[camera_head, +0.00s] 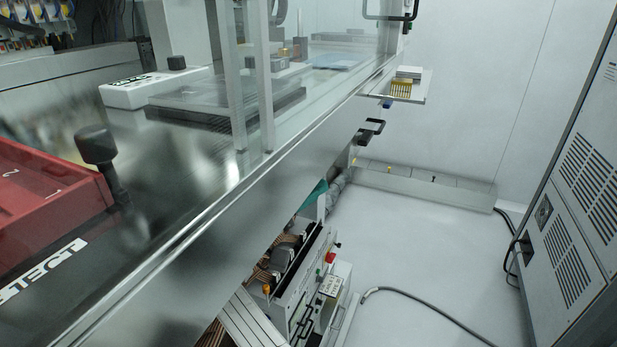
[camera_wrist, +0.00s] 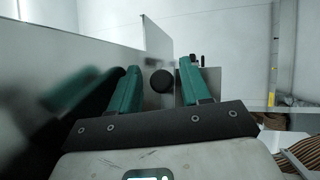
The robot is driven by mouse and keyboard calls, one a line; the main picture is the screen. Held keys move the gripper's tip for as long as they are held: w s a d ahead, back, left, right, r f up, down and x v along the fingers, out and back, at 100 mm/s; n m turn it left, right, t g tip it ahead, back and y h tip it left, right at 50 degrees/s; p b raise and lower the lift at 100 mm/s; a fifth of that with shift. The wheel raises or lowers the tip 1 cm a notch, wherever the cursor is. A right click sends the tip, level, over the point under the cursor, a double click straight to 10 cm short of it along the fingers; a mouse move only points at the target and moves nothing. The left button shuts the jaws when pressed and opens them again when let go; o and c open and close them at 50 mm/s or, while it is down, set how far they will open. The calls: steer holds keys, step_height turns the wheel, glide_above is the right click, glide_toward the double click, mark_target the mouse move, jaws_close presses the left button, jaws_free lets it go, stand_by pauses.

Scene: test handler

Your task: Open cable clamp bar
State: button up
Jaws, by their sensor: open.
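In the wrist view, my gripper (camera_wrist: 160,69) is open, with its two teal fingers apart. A round black knob (camera_wrist: 162,81) shows between the fingers; I cannot tell how far ahead it is or whether it is on the clamp bar. In the head view, part of my gripper's teal (camera_head: 313,197) shows just below the machine's metal edge, mostly hidden. Below it, an open grey unit (camera_head: 318,262) holds brown ribbed cables (camera_head: 284,244) and dark parts. I cannot clearly pick out the cable clamp bar there.
A smooth metal panel (camera_wrist: 30,62) stands close on the left in the wrist view and mirrors the fingers. The machine's long metal edge (camera_head: 215,225) crosses the head view. A grey cabinet (camera_head: 570,200) stands right. The floor (camera_head: 430,250) between has a loose hose (camera_head: 425,319).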

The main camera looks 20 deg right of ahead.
steer(key=v, duration=1)
steer(key=shift+a, duration=0.4)
steer(key=shift+s, duration=0.1)
